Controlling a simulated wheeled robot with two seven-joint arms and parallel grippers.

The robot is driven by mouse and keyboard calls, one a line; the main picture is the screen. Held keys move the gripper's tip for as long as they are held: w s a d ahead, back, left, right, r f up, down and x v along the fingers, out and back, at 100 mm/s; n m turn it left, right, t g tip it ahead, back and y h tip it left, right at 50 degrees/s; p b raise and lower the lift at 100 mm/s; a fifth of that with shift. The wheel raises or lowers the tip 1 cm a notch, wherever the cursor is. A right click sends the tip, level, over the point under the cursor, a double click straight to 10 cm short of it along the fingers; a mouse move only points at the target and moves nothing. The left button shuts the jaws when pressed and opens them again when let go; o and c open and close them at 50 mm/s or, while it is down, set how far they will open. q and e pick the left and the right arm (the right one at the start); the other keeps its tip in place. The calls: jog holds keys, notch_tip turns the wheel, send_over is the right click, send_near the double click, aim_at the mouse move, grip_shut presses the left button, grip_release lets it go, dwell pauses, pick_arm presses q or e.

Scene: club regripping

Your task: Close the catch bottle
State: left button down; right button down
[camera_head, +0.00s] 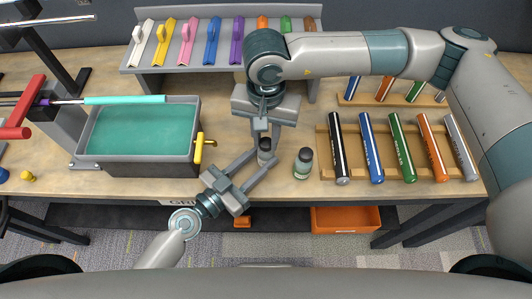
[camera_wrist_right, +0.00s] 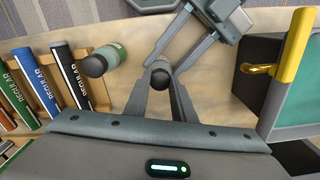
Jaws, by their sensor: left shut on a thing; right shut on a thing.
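A small bottle with a dark cap (camera_head: 264,145) stands upright at the front of the bench, between both grippers. Its cap shows from above in the right wrist view (camera_wrist_right: 161,74). My left gripper (camera_head: 264,160) reaches in from the lower left and is shut on the bottle's body, mostly hidden by the fingers. My right gripper (camera_head: 264,132) comes down from above and is shut on the cap; its fingers flank the cap in the right wrist view (camera_wrist_right: 160,82). Whether the cap is fully seated cannot be told.
A second green bottle with dark cap (camera_head: 304,163) stands just right. A rack of coloured grips (camera_head: 405,148) lies further right. A tray of teal liquid (camera_head: 197,110) with a yellow tap (camera_head: 203,146) stands left. An orange bin (camera_head: 345,219) sits below the bench.

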jog(key=m, duration=0.7)
jog(key=shift+m, duration=0.3)
jog(key=m, duration=0.4)
jog(key=shift+m, duration=0.3)
jog(key=m, duration=1)
jog(key=shift+f+m, duration=0.1)
jog(key=shift+m, duration=0.2)
jog(key=m, duration=0.6)
jog(key=c, duration=1.4)
grip_release()
notch_tip(320, 180, up, 12)
